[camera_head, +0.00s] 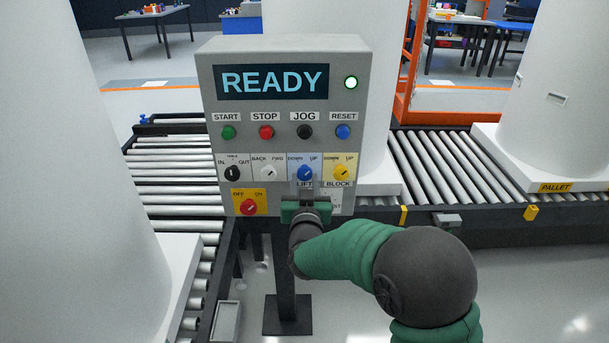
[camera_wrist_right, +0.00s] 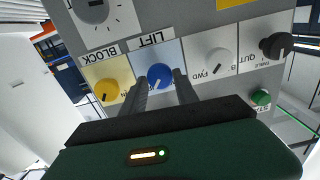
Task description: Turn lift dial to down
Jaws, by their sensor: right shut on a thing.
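The blue lift dial (camera_head: 304,172) is on the grey control panel (camera_head: 362,75), on a light blue label with DOWN at left and UP at right. Its white mark appears to lean to the UP side. The dial also shows in the right wrist view (camera_wrist_right: 159,76), upside down, between the two dark fingers. My right gripper (camera_head: 306,189) comes from below and is shut on this dial, one finger on each side. The wrist view shows the fingers (camera_wrist_right: 160,88) against the dial's sides. My left gripper is not in view.
The yellow block dial (camera_head: 341,172) and white back/forward dial (camera_head: 268,173) sit close on either side. The red off/on dial (camera_head: 249,207) is lower left. Above are several buttons and a READY screen (camera_head: 271,82). Roller conveyors (camera_head: 450,165) and large white cylinders flank the panel.

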